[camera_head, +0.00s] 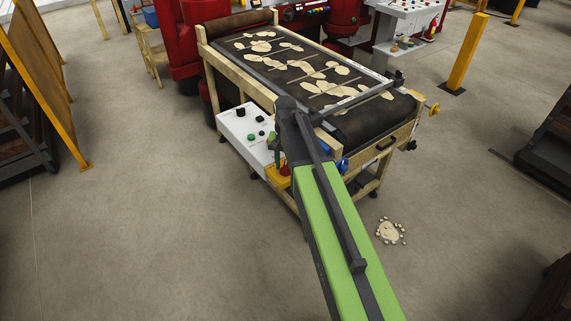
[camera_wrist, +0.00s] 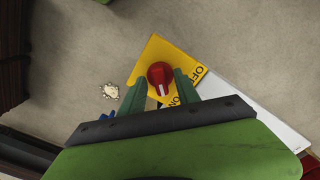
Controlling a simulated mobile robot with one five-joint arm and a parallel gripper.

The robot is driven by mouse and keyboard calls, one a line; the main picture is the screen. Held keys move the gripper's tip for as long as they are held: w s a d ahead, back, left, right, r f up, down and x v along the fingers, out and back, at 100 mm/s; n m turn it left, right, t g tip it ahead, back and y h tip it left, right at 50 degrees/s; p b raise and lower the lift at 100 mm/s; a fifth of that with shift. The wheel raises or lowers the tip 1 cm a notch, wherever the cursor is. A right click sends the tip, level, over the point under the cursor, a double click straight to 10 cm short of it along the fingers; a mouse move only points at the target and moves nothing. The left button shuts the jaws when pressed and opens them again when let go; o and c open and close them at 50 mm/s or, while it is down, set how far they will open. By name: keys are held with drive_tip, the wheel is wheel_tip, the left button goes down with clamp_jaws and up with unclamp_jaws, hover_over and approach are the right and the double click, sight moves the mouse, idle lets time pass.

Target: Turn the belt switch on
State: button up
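The belt switch is a round red knob (camera_wrist: 160,73) on a yellow plate (camera_wrist: 153,52) lettered OFF and ON. In the wrist view, a white mark on the knob points down; OFF is to its right and ON is below right, partly hidden. My gripper (camera_wrist: 160,77) is open, with one green finger on each side of the knob. I cannot tell whether the fingers touch it. In the head view, the yellow plate (camera_head: 277,178) and red knob (camera_head: 285,170) are at the conveyor's near side, partly hidden by my arm.
A white control panel (camera_head: 238,126) with dark and green buttons is left of the plate. The conveyor belt (camera_head: 277,62) carries pale flat pieces. A pale crumbly heap (camera_head: 389,231) lies on the floor at right. A yellow post (camera_head: 467,54) stands behind right.

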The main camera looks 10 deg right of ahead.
sight(286, 165)
wheel_tip(286, 165, up, 17)
drive_tip(key=p, duration=1.7)
drive_tip(key=shift+r, duration=0.2)
drive_tip(key=s+f+n+b, duration=0.2)
drive_tip(key=s+f+b, duration=0.5)
drive_tip(key=f+b, duration=0.4)
drive_tip(key=s+a+f+n+b, duration=0.1)
drive_tip(key=s+f+n+b, duration=0.1)
drive_tip(key=s+f+b, duration=0.5)
wheel_tip(286, 165, down, 4)
drive_tip(key=b, duration=0.4)
drive_tip(key=shift+s+f+n, duration=0.15)
drive_tip(key=shift+s+n, duration=0.15)
drive_tip(key=shift+s, duration=0.05)
